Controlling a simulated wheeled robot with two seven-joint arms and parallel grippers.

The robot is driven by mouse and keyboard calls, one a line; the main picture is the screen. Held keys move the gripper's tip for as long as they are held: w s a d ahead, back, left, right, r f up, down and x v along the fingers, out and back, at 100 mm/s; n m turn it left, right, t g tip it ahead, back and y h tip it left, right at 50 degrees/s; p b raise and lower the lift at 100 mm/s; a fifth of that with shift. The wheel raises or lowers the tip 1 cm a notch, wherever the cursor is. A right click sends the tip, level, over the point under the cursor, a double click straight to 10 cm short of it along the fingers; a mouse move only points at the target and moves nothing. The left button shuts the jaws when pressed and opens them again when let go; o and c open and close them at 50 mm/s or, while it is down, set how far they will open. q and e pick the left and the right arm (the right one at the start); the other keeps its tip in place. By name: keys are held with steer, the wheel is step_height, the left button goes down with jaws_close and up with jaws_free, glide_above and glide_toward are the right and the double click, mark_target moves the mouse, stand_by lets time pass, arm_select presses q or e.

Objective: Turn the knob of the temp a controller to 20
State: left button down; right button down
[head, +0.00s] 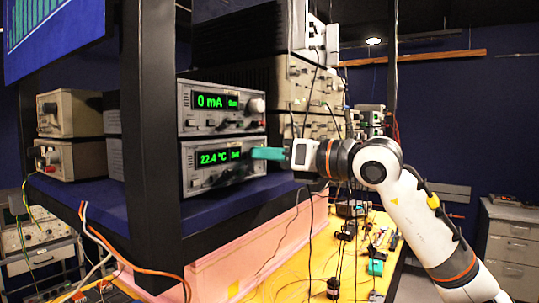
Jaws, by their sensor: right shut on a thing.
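The temp controller (212,171) is the lower of two stacked grey boxes on the blue shelf. Its green display (220,157) reads 22.4 °C. My right gripper (257,153) comes in from the right with teal fingers at the right end of the controller's front. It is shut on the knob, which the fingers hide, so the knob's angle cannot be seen. My left gripper is not in view.
A matching box (212,125) reading 0 mA, with its own white knob, sits directly above. A black post (150,140) stands left of the controllers. Stacked instruments (300,90) with hanging cables are behind the gripper. A yellow bench (300,265) with small optics lies below.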

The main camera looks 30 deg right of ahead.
steer(key=shift+r+n+b, duration=0.1)
steer(key=shift+n+b, duration=0.2)
steer(key=shift+n, duration=2.5)
steer(key=c, duration=1.2)
jaws_free()
steer(key=shift+s, duration=0.1)
steer(key=shift+s+d+b, duration=0.15)
steer(key=shift+s+b, duration=0.1)
steer(key=shift+b, duration=0.05)
steer(key=b+v, duration=0.4)
steer(key=v, duration=0.7)
steer(key=shift+s+b, duration=0.2)
steer(key=shift+b, duration=0.2)
